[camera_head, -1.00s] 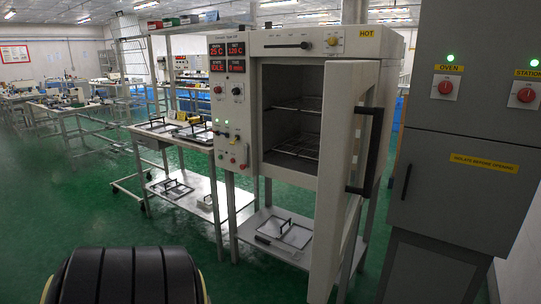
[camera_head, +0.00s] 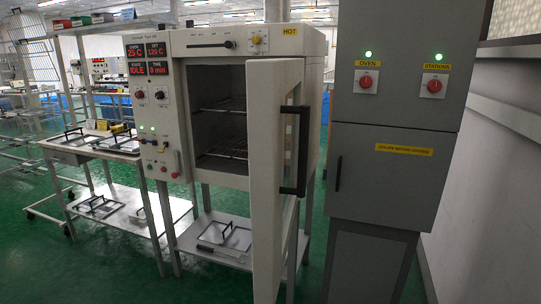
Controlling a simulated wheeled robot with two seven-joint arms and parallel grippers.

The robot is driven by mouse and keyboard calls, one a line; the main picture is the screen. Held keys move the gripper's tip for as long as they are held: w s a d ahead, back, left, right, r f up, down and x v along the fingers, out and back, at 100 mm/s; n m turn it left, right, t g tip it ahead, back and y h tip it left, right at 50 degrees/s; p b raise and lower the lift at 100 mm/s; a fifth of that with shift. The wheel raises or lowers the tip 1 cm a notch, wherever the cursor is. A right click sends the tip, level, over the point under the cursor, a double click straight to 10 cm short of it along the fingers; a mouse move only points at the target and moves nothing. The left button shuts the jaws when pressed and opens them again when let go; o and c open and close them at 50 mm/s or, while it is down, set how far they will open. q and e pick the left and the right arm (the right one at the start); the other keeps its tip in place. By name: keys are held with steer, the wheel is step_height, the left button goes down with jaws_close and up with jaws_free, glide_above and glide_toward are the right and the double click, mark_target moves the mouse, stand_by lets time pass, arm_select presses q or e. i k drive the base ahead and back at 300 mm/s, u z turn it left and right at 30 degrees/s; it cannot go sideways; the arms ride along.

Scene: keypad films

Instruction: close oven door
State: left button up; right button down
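The oven (camera_head: 190,85) stands on a metal frame in the middle of the head view. Its door (camera_head: 268,175) is hinged open and swung out toward me, seen nearly edge-on. A black vertical handle (camera_head: 303,150) is on the door's right-hand face. The dark chamber (camera_head: 220,125) shows wire racks and nothing else that I can make out. The panel display (camera_head: 137,70) reads IDLE and 25 C. Neither of my grippers shows in this view.
A grey cabinet (camera_head: 385,170) with OVEN and STATIONS switches stands right of the oven, close to the open door. A metal cart (camera_head: 130,205) with frames on it stands left. Green floor (camera_head: 60,270) is clear at the lower left. A wall (camera_head: 490,200) bounds the right.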

mark_target(278, 120)
steer(key=i, duration=0.95)
steer(key=z, duration=1.15)
steer(key=k, duration=0.55)
steer(key=u, duration=1.2)
